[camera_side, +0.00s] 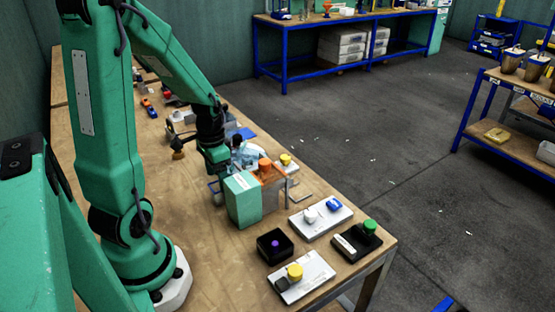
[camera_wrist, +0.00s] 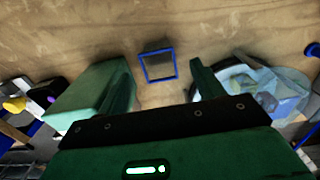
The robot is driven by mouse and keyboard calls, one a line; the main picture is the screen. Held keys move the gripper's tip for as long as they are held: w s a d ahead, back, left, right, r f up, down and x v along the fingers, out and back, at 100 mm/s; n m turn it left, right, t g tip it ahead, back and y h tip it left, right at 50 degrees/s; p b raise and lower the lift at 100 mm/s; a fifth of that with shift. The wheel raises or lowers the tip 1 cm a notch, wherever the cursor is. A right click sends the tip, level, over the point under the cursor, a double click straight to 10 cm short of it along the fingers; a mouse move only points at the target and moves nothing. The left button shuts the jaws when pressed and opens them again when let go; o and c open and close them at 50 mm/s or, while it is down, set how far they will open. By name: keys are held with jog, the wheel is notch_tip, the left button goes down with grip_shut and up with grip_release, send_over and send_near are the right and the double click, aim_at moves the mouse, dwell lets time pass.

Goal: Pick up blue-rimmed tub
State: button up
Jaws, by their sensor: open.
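The blue-rimmed tub (camera_wrist: 159,66) is a small square open container standing on the wooden bench. In the wrist view it lies ahead of my gripper (camera_wrist: 160,84), roughly centred between the two spread fingers, which are not touching it. The tub looks empty. In the side view only a little of the tub (camera_side: 214,190) shows, at the left of my gripper (camera_side: 222,172), which is low over the bench. The fingertips are largely hidden there behind a green box.
The green box (camera_side: 243,198) stands close by one finger. A clear bluish object (camera_wrist: 262,88) is by the other finger. An orange-topped part (camera_side: 265,167) is just behind. Button boxes, including a black one with a purple button (camera_side: 275,246), sit toward the bench's right end. Bench left of the tub is clear.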

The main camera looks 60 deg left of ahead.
aim_at(220, 193)
jog(key=shift+f, duration=0.15)
jog(key=shift+f, duration=2.5)
jog(key=shift+c, duration=0.2)
jog(key=c, duration=1)
